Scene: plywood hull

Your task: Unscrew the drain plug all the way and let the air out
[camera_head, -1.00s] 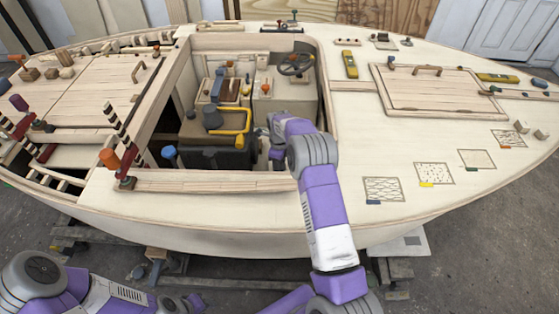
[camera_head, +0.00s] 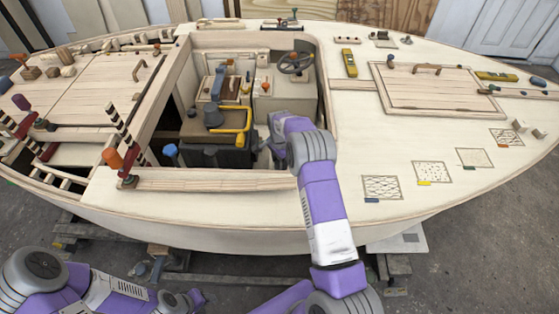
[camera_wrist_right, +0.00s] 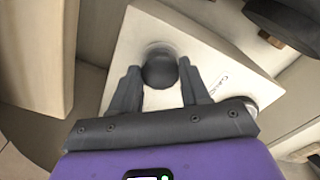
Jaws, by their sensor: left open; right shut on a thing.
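In the right wrist view, a dark round knob (camera_wrist_right: 160,70), which looks like the drain plug, stands on a pale box (camera_wrist_right: 215,72) with small, illegible lettering. My right gripper (camera_wrist_right: 160,82) has its fingers on either side of the knob and is shut on it. In the head view, my right gripper (camera_head: 268,143) reaches down into the open cockpit, and the knob is hidden there. My left gripper (camera_head: 190,300) is open and empty, low at the bottom left, in front of the hull and away from the plug.
The cockpit coaming (camera_head: 210,180) borders the opening in front. A dark box with a yellow handle (camera_head: 243,120) stands left of my right gripper. A steering wheel (camera_head: 296,64) is behind. In the wrist view, a pale wooden wall (camera_wrist_right: 38,55) and a dark round part (camera_wrist_right: 285,22) flank the box.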

